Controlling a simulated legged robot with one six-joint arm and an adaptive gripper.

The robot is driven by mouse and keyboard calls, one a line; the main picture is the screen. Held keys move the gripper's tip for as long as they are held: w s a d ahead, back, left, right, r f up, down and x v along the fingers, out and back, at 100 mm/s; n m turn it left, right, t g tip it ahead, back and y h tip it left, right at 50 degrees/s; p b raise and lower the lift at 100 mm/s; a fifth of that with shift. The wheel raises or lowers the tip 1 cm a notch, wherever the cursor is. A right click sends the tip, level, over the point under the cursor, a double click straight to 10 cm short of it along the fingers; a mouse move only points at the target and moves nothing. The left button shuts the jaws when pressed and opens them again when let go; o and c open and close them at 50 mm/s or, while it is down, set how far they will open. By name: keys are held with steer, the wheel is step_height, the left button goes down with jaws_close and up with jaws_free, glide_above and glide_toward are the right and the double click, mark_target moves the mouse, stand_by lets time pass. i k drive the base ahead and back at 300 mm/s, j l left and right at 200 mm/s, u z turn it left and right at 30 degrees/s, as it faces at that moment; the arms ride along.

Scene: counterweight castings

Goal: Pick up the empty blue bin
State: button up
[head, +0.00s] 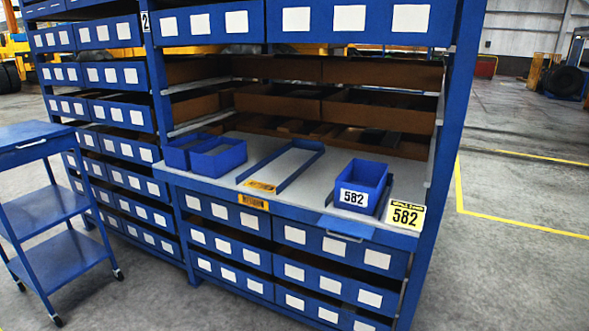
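A small open blue bin (354,198) with a white "582" label on its front stands upright at the right of the shelf's pale work surface (322,185). I see nothing inside it, though its floor is partly hidden. Two more open blue bins stand side by side at the left of the surface: a front one (222,165) and one behind it to the left (176,156). I cannot make out contents in either. My gripper is not in view.
A blue-edged lane (302,167) with a yellow tag (261,187) lies between the bins. A rack upright (443,170) bounds the right side. A blue cart (48,205) stands left.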

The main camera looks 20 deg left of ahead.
mark_target(360, 189)
steer(key=i+j, duration=1.85)
steer(key=j, duration=0.15)
steer(key=i+l+z, duration=0.05)
steer(key=l, duration=0.05)
